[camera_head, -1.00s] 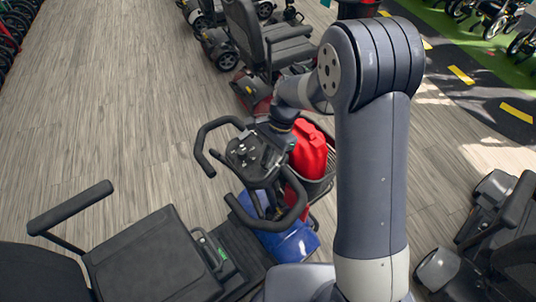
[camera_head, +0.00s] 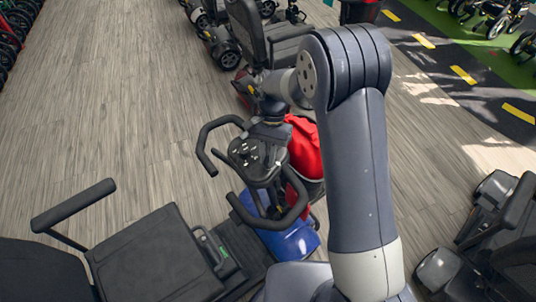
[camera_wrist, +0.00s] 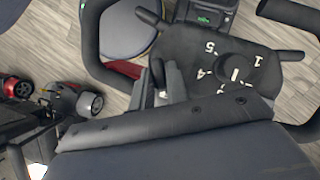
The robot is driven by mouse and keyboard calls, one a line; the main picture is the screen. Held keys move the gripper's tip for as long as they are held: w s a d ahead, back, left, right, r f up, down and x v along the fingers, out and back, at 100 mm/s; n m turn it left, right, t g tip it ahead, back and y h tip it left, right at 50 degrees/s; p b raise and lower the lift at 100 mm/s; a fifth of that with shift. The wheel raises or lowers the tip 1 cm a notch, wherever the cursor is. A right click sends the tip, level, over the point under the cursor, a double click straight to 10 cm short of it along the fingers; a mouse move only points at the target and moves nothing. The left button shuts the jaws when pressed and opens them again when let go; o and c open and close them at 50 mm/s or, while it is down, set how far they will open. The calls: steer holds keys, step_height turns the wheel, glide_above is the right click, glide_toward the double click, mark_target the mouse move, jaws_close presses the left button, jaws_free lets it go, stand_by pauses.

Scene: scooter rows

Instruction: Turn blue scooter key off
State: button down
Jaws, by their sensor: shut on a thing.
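The blue scooter (camera_head: 287,241) stands at the lower middle of the head view, with black looped handlebars (camera_head: 206,140) above its blue front. Its dark control panel (camera_head: 251,157) sits between the handlebars. In the wrist view the panel (camera_wrist: 219,48) shows white numbers and a round dial (camera_wrist: 236,68). My gripper (camera_head: 268,137) is at the panel's far edge. In the wrist view my gripper (camera_wrist: 166,88) is shut beside the numbered panel face, on what seems to be the key; a small dark part (camera_wrist: 157,70) shows at its tips. The key's angle is hidden.
A red bag (camera_head: 304,150) sits in front of the steering column, close to my arm. The scooter's black seat (camera_head: 153,262) is at lower left. Another scooter with a black seat (camera_head: 262,38) stands behind. Open wooden floor lies to the left.

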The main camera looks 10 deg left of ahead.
steer(key=c, duration=1.4)
jaws_free()
steer(key=b+v, duration=0.1)
steer(key=v, duration=0.9)
steer(key=shift+r+b, duration=0.3)
steer(key=shift+r, duration=0.1)
steer(key=shift+w, duration=0.15)
steer(key=p+x, duration=0.1)
steer(key=x, duration=1)
steer(key=shift+p, duration=0.3)
